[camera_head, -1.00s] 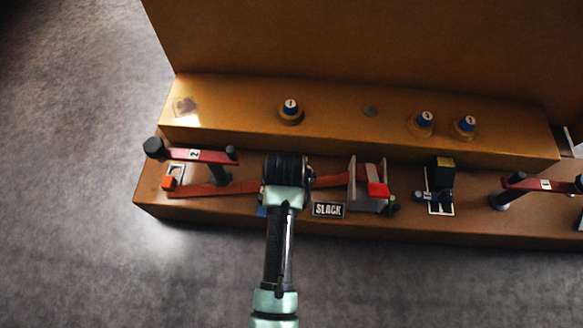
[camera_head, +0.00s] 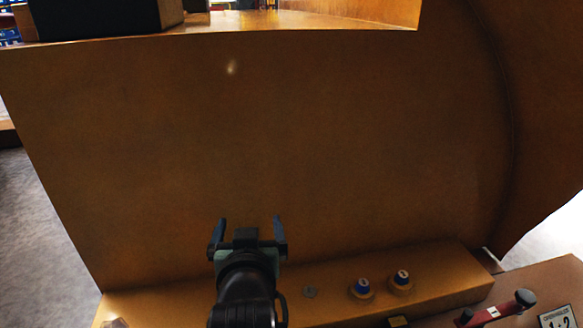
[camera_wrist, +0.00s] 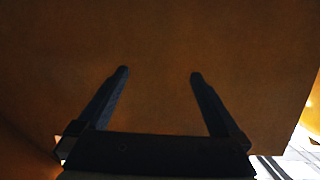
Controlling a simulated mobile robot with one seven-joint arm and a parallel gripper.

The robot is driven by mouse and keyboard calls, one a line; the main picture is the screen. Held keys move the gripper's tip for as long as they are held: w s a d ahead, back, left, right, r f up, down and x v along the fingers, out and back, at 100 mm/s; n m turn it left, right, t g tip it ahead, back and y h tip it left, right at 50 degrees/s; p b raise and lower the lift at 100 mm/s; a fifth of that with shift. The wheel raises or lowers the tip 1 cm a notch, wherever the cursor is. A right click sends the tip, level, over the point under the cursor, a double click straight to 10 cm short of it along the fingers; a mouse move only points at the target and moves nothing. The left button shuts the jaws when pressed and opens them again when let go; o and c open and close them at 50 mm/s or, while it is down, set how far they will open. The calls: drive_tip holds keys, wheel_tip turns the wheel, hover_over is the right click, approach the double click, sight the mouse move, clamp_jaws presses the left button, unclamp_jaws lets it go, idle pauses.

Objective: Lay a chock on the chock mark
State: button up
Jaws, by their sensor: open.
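My gripper (camera_head: 250,226) is open and empty in front of the broad brown face of the casting (camera_head: 330,140). In the wrist view its two dark fingers (camera_wrist: 159,73) stand apart, with only the plain brown surface beyond them. I cannot make out a chock or a chock mark in either view now.
A brown ledge (camera_head: 445,277) runs along the casting's foot, with two blue-capped knobs (camera_head: 361,287) (camera_head: 402,278) and a grey disc (camera_head: 309,292). A red lever (camera_head: 493,314) and a white sign (camera_head: 558,318) are at lower right. Dark blocks (camera_head: 95,18) sit on top at upper left.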

drive_tip(key=s+d+r+t, duration=0.2)
drive_tip(key=r+t, duration=0.1)
drive_tip(key=r, duration=0.6)
drive_tip(key=s+d+r+t, duration=0.1)
drive_tip(key=d+r+t, duration=0.15)
drive_tip(key=r, duration=0.65)
drive_tip(key=s+d+r+m+t+h, duration=0.1)
drive_tip(key=s+r+t, duration=0.6)
drive_tip(key=s+r, duration=0.7)
wheel_tip(320, 180, up, 5)
drive_tip(key=shift+s+d+r+h, duration=0.15)
drive_tip(key=shift+s+d+h, duration=0.25)
drive_tip(key=shift+d, duration=0.4)
